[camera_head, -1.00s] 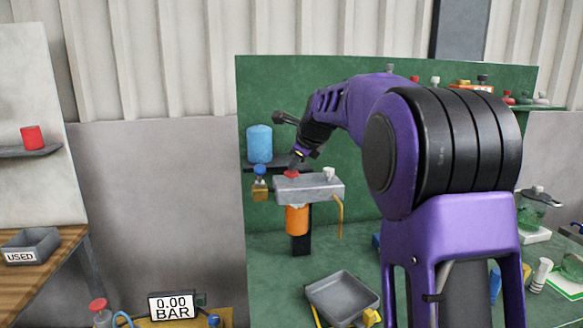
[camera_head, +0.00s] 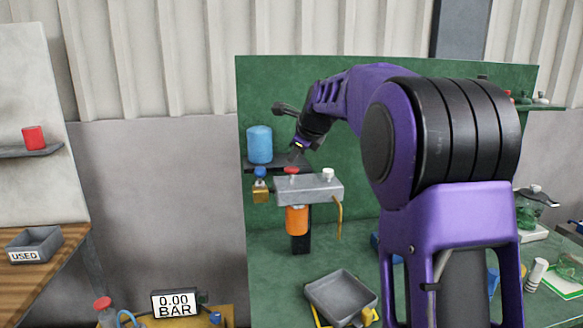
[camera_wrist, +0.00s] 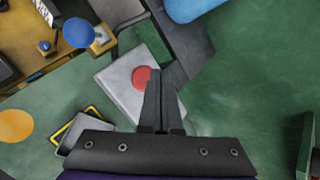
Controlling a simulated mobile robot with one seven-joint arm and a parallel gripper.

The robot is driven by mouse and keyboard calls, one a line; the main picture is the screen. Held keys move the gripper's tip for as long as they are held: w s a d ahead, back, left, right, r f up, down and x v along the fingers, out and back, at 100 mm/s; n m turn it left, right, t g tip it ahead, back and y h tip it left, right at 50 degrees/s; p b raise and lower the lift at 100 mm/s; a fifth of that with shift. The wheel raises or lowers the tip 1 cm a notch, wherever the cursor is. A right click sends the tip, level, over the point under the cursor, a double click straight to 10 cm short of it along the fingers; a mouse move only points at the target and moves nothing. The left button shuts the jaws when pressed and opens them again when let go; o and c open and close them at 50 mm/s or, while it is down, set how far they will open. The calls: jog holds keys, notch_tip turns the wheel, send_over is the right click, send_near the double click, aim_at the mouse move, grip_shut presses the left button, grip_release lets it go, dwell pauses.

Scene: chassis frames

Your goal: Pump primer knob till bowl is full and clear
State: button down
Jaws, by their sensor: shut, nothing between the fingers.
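A grey filter head (camera_head: 318,189) is mounted at the green panel. A red knob (camera_head: 292,171) is on its top left and a white knob (camera_head: 328,174) on its top right. An orange bowl (camera_head: 297,220) hangs below; its contents cannot be made out. My gripper (camera_head: 297,158) is shut and empty, a little above the red knob and apart from it. In the wrist view, the shut fingers (camera_wrist: 160,68) point down past the right side of the red knob (camera_wrist: 142,77). The white knob is hidden there.
A blue cylinder (camera_head: 259,145) stands on a shelf left of my gripper. A blue-topped brass valve (camera_head: 260,185) sits left of the head, and a yellow tube (camera_head: 339,220) bends down at its right. A grey tray (camera_head: 342,293) is below. A display (camera_head: 174,304) reads 0.00 BAR.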

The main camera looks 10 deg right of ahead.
aim_at(294, 169)
jog(key=shift+r+p, duration=0.5)
jog(key=shift+r, duration=2)
